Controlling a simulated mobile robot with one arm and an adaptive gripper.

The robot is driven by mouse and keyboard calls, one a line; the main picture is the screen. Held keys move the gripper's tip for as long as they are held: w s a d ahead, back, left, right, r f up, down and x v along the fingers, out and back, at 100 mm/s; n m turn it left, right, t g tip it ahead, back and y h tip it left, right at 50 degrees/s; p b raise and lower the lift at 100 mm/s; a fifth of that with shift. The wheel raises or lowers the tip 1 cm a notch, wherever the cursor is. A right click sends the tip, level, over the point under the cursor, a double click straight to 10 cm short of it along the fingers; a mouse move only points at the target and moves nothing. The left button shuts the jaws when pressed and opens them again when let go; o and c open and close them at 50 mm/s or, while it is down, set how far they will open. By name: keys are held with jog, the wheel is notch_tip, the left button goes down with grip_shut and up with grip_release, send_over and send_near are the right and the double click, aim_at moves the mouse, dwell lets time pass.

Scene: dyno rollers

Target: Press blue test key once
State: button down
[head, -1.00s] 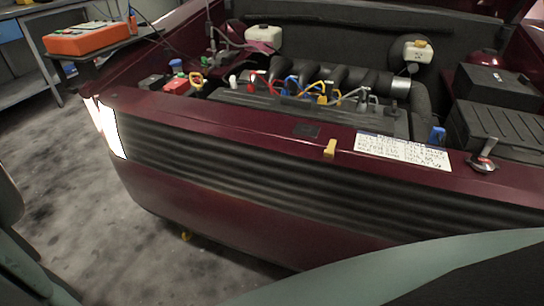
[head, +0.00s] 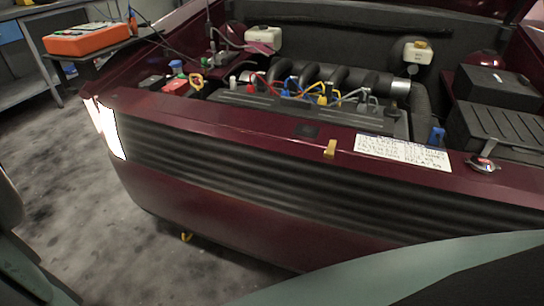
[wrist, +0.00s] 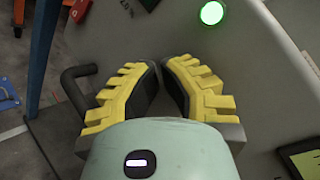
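I cannot make out a blue test key for certain in either view. In the wrist view my gripper (wrist: 160,68) has yellow ribbed fingers with dark pads, drawn together to a thin gap at the tips. Nothing shows between them. Beyond the fingers is a grey panel (wrist: 240,75) with a lit green round lamp (wrist: 212,13) above right of the tips. A black bar handle (wrist: 78,92) is left of the fingers. My gripper is not in the head view. Whether the fingertips touch the panel cannot be told.
A dark red car front (head: 230,220) with an open engine bay fills the head view. An orange tester (head: 88,40) sits on a stand at left. A blue clip (head: 437,136) and a printed card (head: 402,153) show at right. In the wrist view, a dark-framed screen (wrist: 305,158) is lower right.

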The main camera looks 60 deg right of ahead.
jog(key=shift+s+d, duration=0.15)
jog(key=shift+s, duration=0.35)
jog(key=s, duration=0.2)
jog(key=s+d, duration=0.1)
jog(key=s, duration=0.2)
dwell(0.3)
dwell(0.8)
